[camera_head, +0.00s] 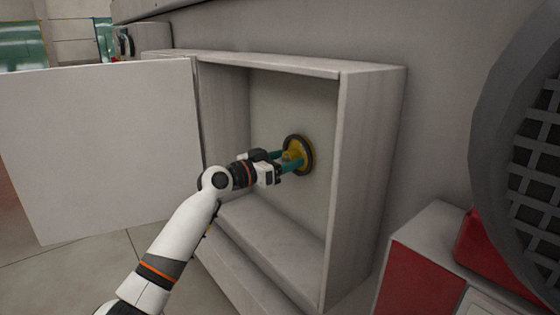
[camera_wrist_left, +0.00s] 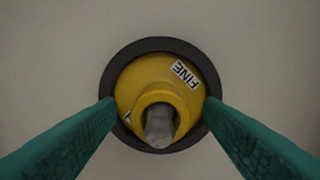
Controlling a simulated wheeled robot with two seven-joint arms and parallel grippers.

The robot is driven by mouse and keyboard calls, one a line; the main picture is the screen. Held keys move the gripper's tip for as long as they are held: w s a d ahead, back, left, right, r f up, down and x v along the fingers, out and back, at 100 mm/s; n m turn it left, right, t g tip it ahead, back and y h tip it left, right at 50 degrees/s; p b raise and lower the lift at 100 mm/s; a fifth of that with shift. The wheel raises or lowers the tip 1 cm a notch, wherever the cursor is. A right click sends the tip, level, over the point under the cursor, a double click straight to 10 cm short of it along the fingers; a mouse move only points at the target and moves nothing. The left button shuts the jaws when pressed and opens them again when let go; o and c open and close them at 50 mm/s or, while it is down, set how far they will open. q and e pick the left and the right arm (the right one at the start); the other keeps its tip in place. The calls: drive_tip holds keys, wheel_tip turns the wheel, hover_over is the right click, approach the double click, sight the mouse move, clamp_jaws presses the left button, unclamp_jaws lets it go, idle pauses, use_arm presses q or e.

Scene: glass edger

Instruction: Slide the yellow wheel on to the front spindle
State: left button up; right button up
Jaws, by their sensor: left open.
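The yellow wheel (camera_head: 301,150) has a dark rim and sits against the back wall inside the open cabinet. In the left wrist view the yellow wheel (camera_wrist_left: 140,80) faces me, with a "FINE" label and a raised collar. The grey end of a spindle (camera_wrist_left: 159,127) shows inside the collar, so the wheel is around it. My left gripper (camera_head: 292,159) is in front of the wheel, its green fingers open on either side of the hub. In the left wrist view the fingertips (camera_wrist_left: 160,104) look apart from the collar. My right gripper is not in view.
The grey cabinet (camera_head: 372,160) surrounds my left gripper with side walls, a top and a lower ledge (camera_head: 265,235). Its white door (camera_head: 105,150) stands open at left. A red and grey box (camera_head: 425,265) and a dark round grille (camera_head: 535,150) are at right.

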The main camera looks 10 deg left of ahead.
use_arm(q)
drive_tip(key=b+v, duration=0.3)
drive_tip(key=v, duration=0.9)
